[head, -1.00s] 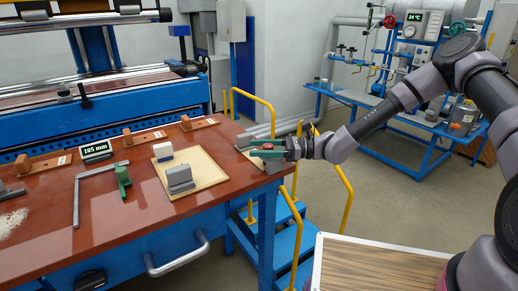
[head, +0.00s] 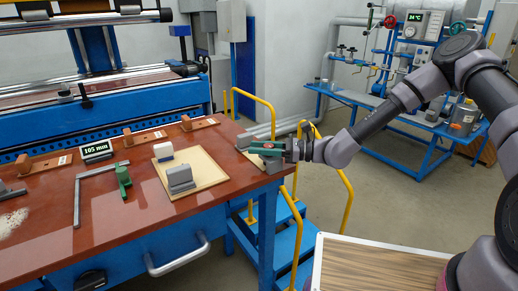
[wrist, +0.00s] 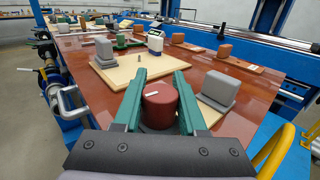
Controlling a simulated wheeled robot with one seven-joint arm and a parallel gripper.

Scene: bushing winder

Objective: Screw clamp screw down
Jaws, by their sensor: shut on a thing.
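The clamp screw appears as a dark red cylindrical knob (wrist: 160,104) with a small white mark on its top. It stands at the right end of the red-brown worktable (head: 120,228). My gripper (wrist: 158,100) has its two green fingers on either side of the knob and is shut on it. In the head view my gripper (head: 266,149) lies low over the table's right corner, and only a little red shows between the fingers. The thread and the lower part of the screw are hidden.
A light board (head: 207,171) with a grey block (head: 180,178) and a white-topped device (head: 163,152) lies to the left. A green piece (head: 123,182), a metal square (head: 77,202) and a "105 mm" display (head: 96,150) are farther left. Yellow rails (head: 345,190) stand right of the table.

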